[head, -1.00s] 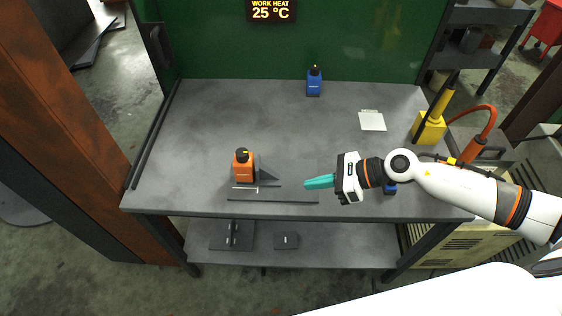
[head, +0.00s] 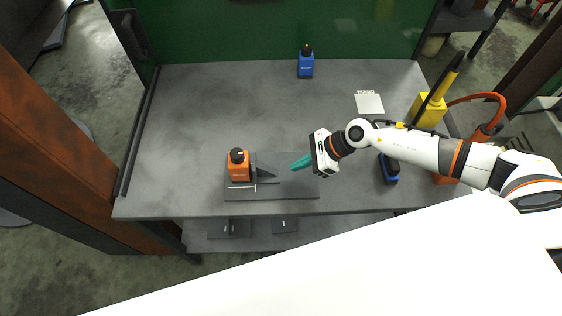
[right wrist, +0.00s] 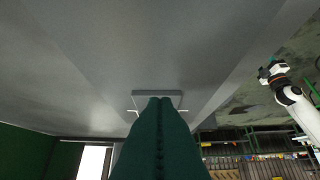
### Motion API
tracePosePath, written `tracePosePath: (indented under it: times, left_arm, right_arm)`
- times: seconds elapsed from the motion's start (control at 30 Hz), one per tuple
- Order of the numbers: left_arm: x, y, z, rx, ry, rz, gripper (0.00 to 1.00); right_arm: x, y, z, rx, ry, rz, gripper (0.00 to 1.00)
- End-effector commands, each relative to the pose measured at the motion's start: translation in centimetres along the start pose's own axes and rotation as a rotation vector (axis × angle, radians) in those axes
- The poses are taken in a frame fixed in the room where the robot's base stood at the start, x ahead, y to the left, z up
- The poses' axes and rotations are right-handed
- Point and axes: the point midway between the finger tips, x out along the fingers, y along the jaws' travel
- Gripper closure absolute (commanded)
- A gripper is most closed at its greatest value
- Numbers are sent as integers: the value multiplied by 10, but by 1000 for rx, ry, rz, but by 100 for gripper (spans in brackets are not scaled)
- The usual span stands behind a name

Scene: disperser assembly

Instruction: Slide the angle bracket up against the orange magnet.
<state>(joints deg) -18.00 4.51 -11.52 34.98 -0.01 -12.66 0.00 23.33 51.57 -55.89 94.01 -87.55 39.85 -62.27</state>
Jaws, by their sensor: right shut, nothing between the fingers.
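The orange magnet (head: 239,168) stands upright on the left part of a dark base plate. The angle bracket (head: 265,172), a dark grey triangular piece, is just right of it; I cannot tell whether they touch. My right gripper (head: 294,165) is shut and empty, its teal fingertips a short gap right of the bracket and pointing left. In the right wrist view the shut teal fingers (right wrist: 157,105) point at a flat grey piece, probably the bracket, and hide most of it. My left gripper (right wrist: 272,71) shows small at the right of that view, away from the table; its jaws are unclear.
The dark base plate (head: 300,188) lies near the table's front edge, with a thin pale rod (head: 242,187) on it. A blue bottle-shaped block (head: 306,65) stands at the back, another (head: 388,170) beneath my right forearm. A white card (head: 369,103) lies back right. The table's left half is clear.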

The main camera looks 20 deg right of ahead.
Motion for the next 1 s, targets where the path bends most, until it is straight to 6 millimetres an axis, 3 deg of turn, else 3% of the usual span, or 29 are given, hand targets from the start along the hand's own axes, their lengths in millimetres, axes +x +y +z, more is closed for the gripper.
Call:
tracePosePath:
  times: [0.07,0.33,0.77,1.0]
  left_arm:
    - [-6,1,4,0,-6,1,47]
    - [-25,4,27,0,-38,5,47]
    - [-25,4,19,-1,-26,4,47]
    - [-22,4,17,-1,-23,4,47]
  right_arm:
    - [16,0,-3,1,2,0,100]
    - [38,0,-26,0,0,1,100]
    - [43,0,-28,0,0,2,100]
    - [57,0,-42,-1,1,0,100]
